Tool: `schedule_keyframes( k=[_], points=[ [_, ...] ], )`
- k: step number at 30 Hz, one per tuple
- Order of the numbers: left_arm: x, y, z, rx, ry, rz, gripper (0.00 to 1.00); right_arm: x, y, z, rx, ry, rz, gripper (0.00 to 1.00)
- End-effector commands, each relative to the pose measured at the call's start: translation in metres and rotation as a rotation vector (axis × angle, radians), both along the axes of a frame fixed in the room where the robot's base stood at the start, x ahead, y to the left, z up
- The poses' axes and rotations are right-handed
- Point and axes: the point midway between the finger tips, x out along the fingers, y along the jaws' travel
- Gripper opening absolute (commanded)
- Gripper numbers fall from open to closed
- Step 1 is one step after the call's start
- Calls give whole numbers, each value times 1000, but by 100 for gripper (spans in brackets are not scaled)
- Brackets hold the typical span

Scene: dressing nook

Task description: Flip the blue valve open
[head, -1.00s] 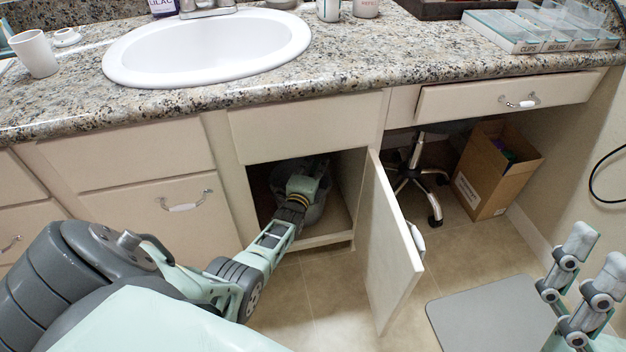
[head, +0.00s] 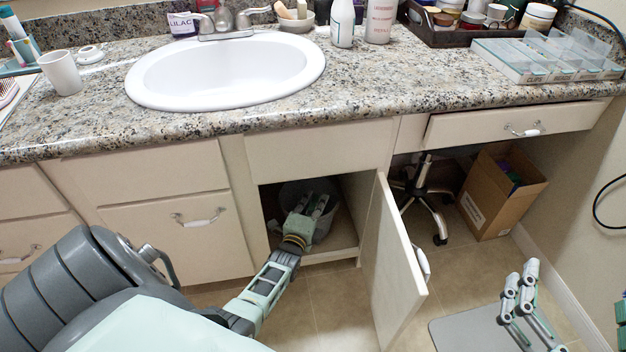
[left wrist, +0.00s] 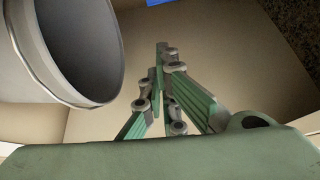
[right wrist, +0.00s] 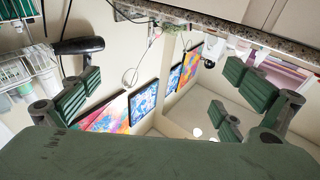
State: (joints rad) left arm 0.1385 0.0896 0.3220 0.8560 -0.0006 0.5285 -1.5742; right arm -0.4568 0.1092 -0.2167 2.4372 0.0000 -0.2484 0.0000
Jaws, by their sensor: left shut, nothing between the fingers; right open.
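A small blue patch (left wrist: 158,2) shows at the top edge of the left wrist view; it may be part of the blue valve, but too little shows to tell. No valve is visible in the head view. My left gripper (head: 318,199) is inside the open cabinet under the sink, in front of a grey bin. In the left wrist view its fingers (left wrist: 162,50) are shut and empty, pointing toward the blue patch and apart from it. My right gripper (head: 522,272) is open and empty, low at the right above the floor; its spread fingers also show in the right wrist view (right wrist: 160,100).
The grey bin (left wrist: 85,45) stands close beside my left fingers. The cabinet door (head: 393,265) hangs open to the right of my left arm. The sink (head: 225,72) and countertop are above. A cardboard box (head: 500,195) and a chair base (head: 430,200) stand right of the door.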

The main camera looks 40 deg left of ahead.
Motion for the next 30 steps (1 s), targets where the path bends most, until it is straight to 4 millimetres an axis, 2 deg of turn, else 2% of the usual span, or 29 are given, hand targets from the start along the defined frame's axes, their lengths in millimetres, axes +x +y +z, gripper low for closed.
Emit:
schedule_keyframes(
  k=[3, 9, 27, 30],
  points=[
    [-9, -3, 1, -1, 1, 0, 0, 1, -2, -15, -21, 79, -4, 100],
    [-15, -5, 1, -1, -1, 0, 0, 1, -4, -30, -39, 145, -9, 100],
    [-16, -6, 0, -1, 0, 0, 0, 1, -4, -31, -39, 151, -9, 100],
    [-19, -9, -1, -24, 13, -6, 0, 4, -4, -38, -46, 174, -10, 100]
  ],
)
